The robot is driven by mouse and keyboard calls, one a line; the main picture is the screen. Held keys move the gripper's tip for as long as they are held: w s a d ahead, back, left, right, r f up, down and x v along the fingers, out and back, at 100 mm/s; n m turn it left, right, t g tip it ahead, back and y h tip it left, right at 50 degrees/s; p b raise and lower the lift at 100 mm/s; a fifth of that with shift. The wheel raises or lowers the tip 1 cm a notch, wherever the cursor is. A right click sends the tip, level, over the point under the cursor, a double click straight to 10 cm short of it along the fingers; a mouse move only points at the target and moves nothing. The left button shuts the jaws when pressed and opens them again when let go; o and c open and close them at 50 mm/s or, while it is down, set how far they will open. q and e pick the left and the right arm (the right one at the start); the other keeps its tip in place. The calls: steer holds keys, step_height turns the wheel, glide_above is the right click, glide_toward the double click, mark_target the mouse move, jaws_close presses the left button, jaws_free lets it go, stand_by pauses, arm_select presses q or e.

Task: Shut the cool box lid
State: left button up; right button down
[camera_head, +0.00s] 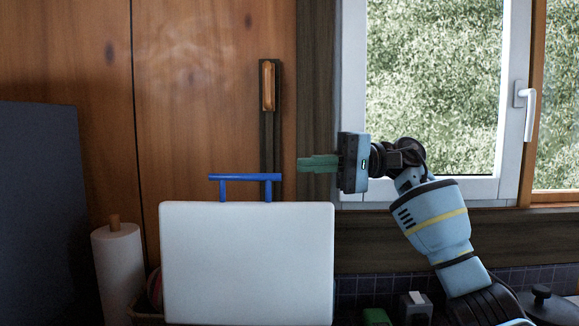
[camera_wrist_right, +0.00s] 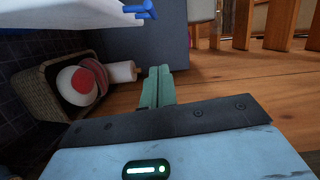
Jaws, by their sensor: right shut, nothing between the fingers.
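The cool box lid (camera_head: 246,262) is a white panel standing upright, with a blue handle (camera_head: 245,178) along its top edge. The box body is hidden in the head view. My right gripper (camera_head: 302,163) is shut and empty, just right of the handle and slightly higher than it, pointing left. It looks apart from the lid. In the right wrist view the shut green fingers (camera_wrist_right: 159,72) show below the blue handle (camera_wrist_right: 140,10), and a white part of the lid (camera_wrist_right: 60,25) fills the upper left. My left gripper is not in view.
A paper roll (camera_head: 118,272) stands left of the lid, by a dark grey panel (camera_head: 45,210). A wicker basket (camera_wrist_right: 40,88) with several items shows in the right wrist view. A window (camera_head: 435,80) is behind my right arm. A dark pot (camera_head: 545,303) sits lower right.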

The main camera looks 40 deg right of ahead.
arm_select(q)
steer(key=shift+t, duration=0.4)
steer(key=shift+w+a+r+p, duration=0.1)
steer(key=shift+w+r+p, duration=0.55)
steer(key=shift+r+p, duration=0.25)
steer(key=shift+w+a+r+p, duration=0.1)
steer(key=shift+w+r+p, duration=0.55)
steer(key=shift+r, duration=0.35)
arm_select(e)
steer(key=a, duration=1)
steer(key=shift+w+a+f, duration=0.3)
steer(key=shift+a, duration=0.1)
